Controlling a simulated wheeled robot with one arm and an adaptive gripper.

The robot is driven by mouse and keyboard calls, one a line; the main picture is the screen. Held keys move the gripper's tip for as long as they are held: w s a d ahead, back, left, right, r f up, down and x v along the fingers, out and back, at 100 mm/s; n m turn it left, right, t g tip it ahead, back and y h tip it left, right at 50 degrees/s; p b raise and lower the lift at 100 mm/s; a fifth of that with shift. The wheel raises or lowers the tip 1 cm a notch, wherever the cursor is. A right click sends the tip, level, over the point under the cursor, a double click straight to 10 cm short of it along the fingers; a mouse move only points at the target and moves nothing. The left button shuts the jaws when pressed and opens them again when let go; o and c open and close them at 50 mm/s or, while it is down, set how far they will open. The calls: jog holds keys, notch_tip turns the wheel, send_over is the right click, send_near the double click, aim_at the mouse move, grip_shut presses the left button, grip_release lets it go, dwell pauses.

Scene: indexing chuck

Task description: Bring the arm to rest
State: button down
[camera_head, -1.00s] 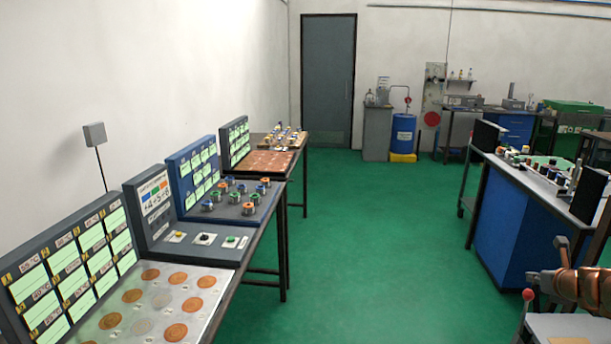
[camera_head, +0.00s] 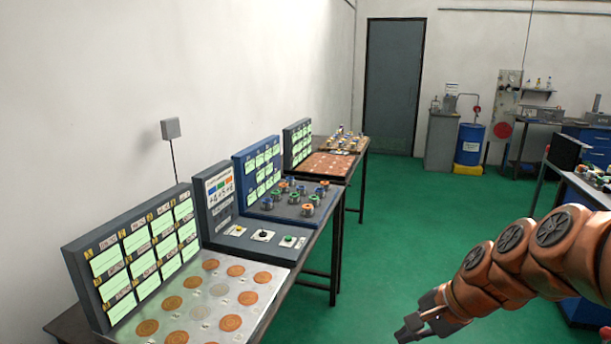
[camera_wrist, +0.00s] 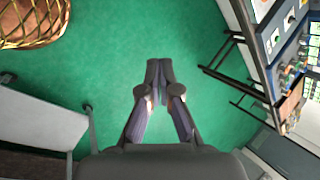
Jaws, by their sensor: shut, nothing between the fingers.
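My gripper (camera_head: 408,332) is at the lower right of the head view, at the end of my copper-coloured arm, which reaches in from the right edge. It hangs over the green floor, to the right of the left-hand bench and apart from it. In the wrist view my gripper (camera_wrist: 159,68) points at the bare green floor. Its two fingers meet at the tips, and nothing is between them.
A bench along the left wall carries a metal plate with copper discs (camera_head: 212,290), a button panel (camera_head: 263,236) and a blue rack with knobs (camera_head: 300,195). A wicker basket (camera_wrist: 30,20) shows in the wrist view. The green floor (camera_head: 390,240) in the middle is clear.

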jog(key=s+f+n+g+h, duration=0.2)
jog(key=s+n, duration=0.4)
jog(key=s, duration=0.6)
jog(key=s+a+f+n+g+h, duration=0.1)
jog(key=s+n, duration=0.5)
jog(key=s, duration=0.6)
jog(key=shift+s+a+f+g+h, duration=0.2)
jog(key=shift+s+f+g+h, duration=0.15)
jog(key=shift+g+h, duration=0.7)
jog(key=shift+d, duration=0.1)
